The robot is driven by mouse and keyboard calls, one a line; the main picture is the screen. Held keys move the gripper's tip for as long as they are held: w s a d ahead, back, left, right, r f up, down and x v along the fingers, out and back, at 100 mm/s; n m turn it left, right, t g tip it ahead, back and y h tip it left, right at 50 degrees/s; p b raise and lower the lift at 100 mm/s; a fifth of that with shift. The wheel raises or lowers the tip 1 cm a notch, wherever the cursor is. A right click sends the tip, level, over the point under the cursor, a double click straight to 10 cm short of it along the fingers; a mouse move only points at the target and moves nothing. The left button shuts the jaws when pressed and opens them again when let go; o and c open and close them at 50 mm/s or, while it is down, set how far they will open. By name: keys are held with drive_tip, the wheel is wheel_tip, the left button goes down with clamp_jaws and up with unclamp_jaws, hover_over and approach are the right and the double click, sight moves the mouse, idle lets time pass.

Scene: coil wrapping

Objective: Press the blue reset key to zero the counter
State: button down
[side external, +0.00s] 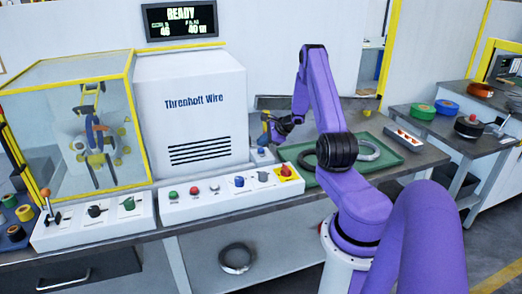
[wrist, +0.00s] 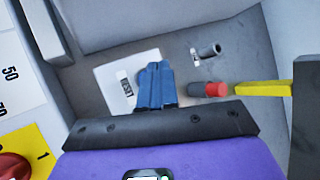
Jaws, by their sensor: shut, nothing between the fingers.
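My gripper (side external: 266,138) hangs over the back right of the white control panel, near a small grey box (side external: 263,159) with a small blue spot on top. In the wrist view, my gripper's blue fingers (wrist: 153,85) are together with nothing between them. They stand in front of a white plate (wrist: 112,68) with a small counter window (wrist: 126,87); its digits are too small to read surely. The fingers cover part of this plate, and no separate blue key shows there. I cannot tell whether the fingertips touch it.
The front panel (side external: 220,204) carries several buttons and a red stop knob (side external: 286,170). A green tray (side external: 400,147) holds a grey coil. The display (side external: 180,20) reads READY.

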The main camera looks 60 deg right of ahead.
sight(263, 150)
drive_tip(key=shift+f, duration=0.25)
idle(0.7)
drive_tip(key=shift+f, duration=0.2)
drive_tip(key=shift+f, duration=0.5)
idle(0.8)
drive_tip(key=shift+r, duration=0.9)
drive_tip(key=shift+r, duration=2.55)
